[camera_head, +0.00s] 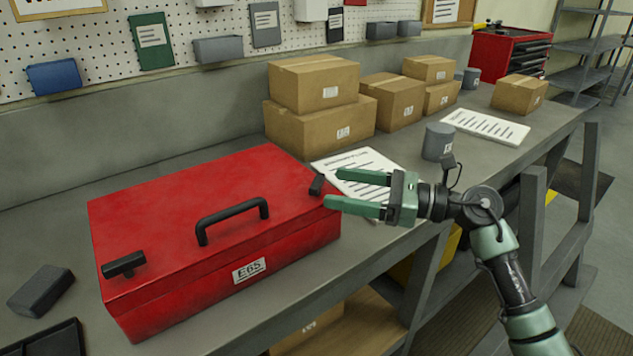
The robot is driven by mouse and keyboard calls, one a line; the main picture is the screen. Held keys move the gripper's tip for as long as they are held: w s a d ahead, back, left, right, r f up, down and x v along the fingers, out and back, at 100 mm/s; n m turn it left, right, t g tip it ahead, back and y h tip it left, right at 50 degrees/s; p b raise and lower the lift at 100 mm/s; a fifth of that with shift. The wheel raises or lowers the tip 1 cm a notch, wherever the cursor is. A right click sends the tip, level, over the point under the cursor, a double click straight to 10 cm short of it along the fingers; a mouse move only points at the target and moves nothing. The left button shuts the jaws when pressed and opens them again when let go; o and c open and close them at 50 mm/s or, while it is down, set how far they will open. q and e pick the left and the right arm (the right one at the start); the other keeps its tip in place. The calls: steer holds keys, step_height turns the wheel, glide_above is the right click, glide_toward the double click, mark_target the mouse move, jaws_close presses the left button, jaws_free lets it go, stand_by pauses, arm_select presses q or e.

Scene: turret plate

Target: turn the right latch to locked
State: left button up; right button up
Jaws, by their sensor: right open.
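A red case (170,215) lies closed on the grey workbench, with a black handle (232,219) and a label on its front. Its right latch (317,184) is a small black lever at the lid's right end. Its left latch (123,264) is a black bar near the left end. My right gripper (336,188) has green fingers pointing left, open and empty. Its fingertips are just right of the right latch, and I see no contact. I cannot tell the right latch's lock state from here. My left gripper is not in view.
Cardboard boxes (318,129) stand behind the case. A paper sheet (355,165) lies behind my right gripper, and a grey cylinder (438,141) stands beyond it. A dark grey block (40,291) and a black tray (48,342) are at the left.

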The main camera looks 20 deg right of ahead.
mark_target(322, 184)
steer(key=p+x, duration=0.1)
steer(key=x, duration=0.4)
steer(key=shift+w+a, duration=0.15)
steer(key=shift+a, duration=0.05)
steer(key=c, duration=1.4)
